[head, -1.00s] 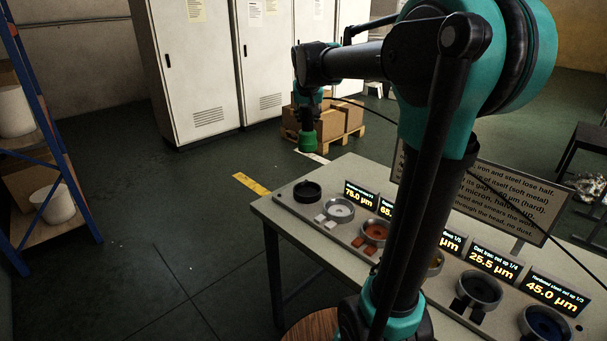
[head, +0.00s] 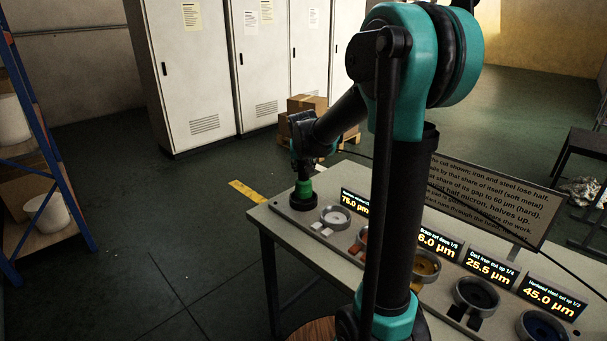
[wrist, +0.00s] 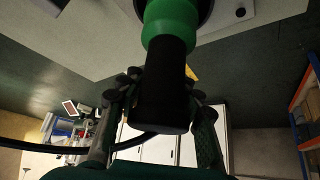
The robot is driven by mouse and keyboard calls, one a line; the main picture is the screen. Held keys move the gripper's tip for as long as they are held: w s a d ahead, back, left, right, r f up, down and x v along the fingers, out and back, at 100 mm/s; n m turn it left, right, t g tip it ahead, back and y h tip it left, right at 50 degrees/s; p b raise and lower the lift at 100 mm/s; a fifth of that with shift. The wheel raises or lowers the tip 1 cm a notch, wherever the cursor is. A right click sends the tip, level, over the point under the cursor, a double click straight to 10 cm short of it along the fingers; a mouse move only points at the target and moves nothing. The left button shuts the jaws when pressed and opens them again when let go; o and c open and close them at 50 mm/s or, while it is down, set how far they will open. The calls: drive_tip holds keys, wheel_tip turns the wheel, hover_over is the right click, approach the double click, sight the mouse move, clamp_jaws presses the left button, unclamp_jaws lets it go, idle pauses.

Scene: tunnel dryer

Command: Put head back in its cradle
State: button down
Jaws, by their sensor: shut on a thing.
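The head is a black-bodied piece with a green lower end (head: 304,189); it also shows in the wrist view, black body nearest and green end beyond (wrist: 166,90). My gripper (head: 303,171) is shut on the black body, with a finger on each side in the wrist view (wrist: 163,98). The head is upright, green end down, at the black round cradle (head: 303,204) on the far left end of the bench panel. The cradle's dark rim shows behind the green end in the wrist view (wrist: 206,12). Whether the head is fully seated I cannot tell.
Several coloured round cups line the grey panel, including a white one (head: 334,217) beside the cradle. Lit displays (head: 437,246) and a text board (head: 490,203) stand behind. A dark cable runs from the head across the bench. White cabinets (head: 240,70) stand beyond.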

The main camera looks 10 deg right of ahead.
sight(304, 162)
drive_tip(key=shift+f, duration=0.9)
drive_tip(key=shift+f, duration=0.15)
drive_tip(key=c, duration=1)
unclamp_jaws()
drive_tip(key=shift+o, duration=0.2)
drive_tip(key=v, duration=1.2)
